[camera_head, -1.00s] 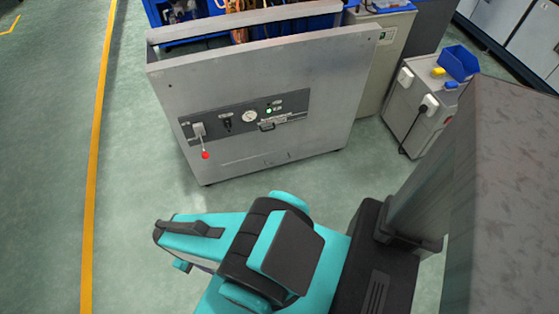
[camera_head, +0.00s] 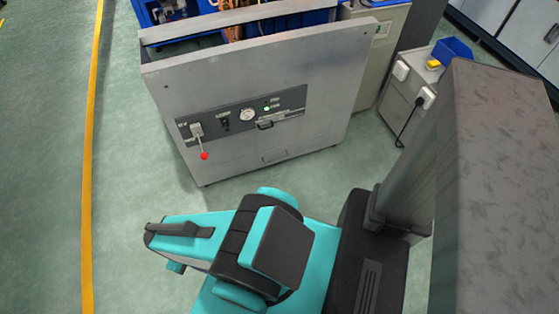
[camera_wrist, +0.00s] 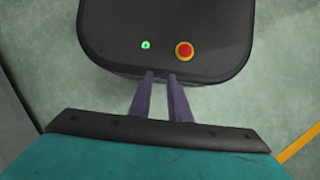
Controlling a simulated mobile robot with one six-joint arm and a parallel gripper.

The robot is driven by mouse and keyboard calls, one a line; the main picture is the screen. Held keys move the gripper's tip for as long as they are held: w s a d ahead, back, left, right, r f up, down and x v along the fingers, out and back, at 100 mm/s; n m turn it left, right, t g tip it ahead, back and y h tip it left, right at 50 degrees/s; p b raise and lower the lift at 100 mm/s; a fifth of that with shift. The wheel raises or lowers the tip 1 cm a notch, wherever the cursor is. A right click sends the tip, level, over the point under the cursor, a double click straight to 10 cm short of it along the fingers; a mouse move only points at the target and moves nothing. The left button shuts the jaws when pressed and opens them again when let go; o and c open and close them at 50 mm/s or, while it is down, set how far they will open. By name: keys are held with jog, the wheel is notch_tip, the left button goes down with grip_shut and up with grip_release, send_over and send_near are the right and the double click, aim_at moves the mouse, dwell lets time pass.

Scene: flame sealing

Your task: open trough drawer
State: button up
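A large grey metal cabinet (camera_head: 255,75) stands ahead with its broad front towards me. Its dark control panel (camera_head: 243,112) carries a gauge, a green light, a lever with a red knob (camera_head: 204,156) and a small black handle (camera_head: 265,125). My gripper (camera_wrist: 161,75) shows in the wrist view as two purple fingers with a narrow empty gap. It points over my own dark base, away from the cabinet, and is hidden in the head view.
A grey box unit (camera_head: 404,85) with sockets, a cable and a blue bin (camera_head: 452,49) stands to the right of the cabinet. A yellow floor line (camera_head: 92,150) runs along the left. The green floor (camera_head: 150,195) before the cabinet is clear.

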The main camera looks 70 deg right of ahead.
jog(key=w+d+f+h+b, duration=0.2)
jog(key=d+f+b, duration=0.3)
jog(key=d, duration=0.4)
jog(key=w+d+f+h+b, duration=0.1)
jog(key=d+f+h+b, duration=0.1)
jog(key=d+f+b, duration=0.5)
jog(key=w+d+f+h+b, duration=0.2)
jog(key=d+f+b, duration=0.15)
jog(key=d, duration=0.75)
jog(key=s+d+f+g+h+b, duration=0.1)
jog(key=d+f+h+b, duration=0.1)
jog(key=d+b, duration=0.6)
jog(key=s+d+f+g+h+b, duration=0.1)
jog(key=d+h+b, duration=0.4)
jog(key=d, duration=1.6)
notch_tip(320, 180, down, 2)
jog(key=s+b, duration=0.1)
jog(key=b, duration=0.3)
jog(key=shift+d+g, duration=0.15)
jog(key=shift+g, duration=0.15)
jog(key=shift+s+d+f, duration=0.1)
jog(key=shift+s, duration=0.05)
jog(key=b+x, duration=0.4)
jog(key=x, duration=0.8)
jog(key=shift+x, duration=0.8)
jog(key=shift+c, duration=0.3)
